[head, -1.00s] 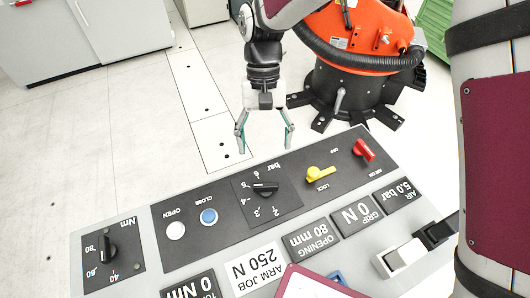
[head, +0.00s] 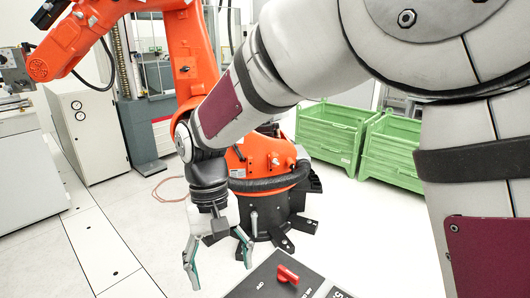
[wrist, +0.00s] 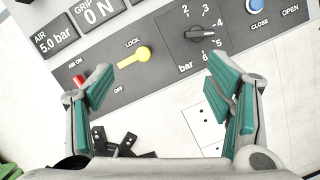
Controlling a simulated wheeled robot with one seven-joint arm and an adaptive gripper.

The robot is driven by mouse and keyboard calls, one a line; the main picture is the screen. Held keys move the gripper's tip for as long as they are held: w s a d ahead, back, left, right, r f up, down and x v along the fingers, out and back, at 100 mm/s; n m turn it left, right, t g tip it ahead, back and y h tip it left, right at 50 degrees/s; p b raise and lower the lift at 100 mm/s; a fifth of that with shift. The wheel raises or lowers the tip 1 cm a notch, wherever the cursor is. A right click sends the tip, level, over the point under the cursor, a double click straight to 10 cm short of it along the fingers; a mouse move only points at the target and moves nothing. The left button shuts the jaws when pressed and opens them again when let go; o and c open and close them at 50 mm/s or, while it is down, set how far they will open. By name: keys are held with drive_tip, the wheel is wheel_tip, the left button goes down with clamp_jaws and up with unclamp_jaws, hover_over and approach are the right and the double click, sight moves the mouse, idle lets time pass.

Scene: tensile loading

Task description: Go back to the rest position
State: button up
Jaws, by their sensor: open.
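My gripper (head: 218,262) hangs at the lower middle of the head view, pointing down, with its fingers apart and nothing between them. In the wrist view my gripper (wrist: 160,90) shows two green-padded fingers, open and empty. The control panel (wrist: 165,75) lies beyond the fingertips, with a yellow lock lever (wrist: 134,57), a black bar knob (wrist: 208,34) and a blue close button (wrist: 256,5). The red air lever (head: 288,275) shows at the panel's corner in the head view; in the wrist view the left finger partly covers it. The fingers seem apart from the panel.
An orange robot arm (head: 180,50) stands behind my gripper on a round black foot (head: 262,215). Green crates (head: 335,135) stand at the right. A white cabinet (head: 88,130) stands at the left. The floor at the lower left (head: 60,265) is clear.

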drive_tip(key=s+d+r+m+t+y+p, duration=0.1)
drive_tip(key=s+d+r+t, duration=0.1)
drive_tip(key=d+r, duration=0.5)
drive_tip(key=s+d+r+m+t+p, duration=0.15)
drive_tip(key=d+r, duration=0.25)
drive_tip(key=d, duration=0.5)
drive_tip(key=s+d+r+m+t, duration=0.2)
drive_tip(key=s+d+r+t, duration=0.1)
drive_tip(key=s+d, duration=0.9)
drive_tip(key=shift+p, duration=0.35)
idle(2.4)
clamp_jaws()
idle(1.3)
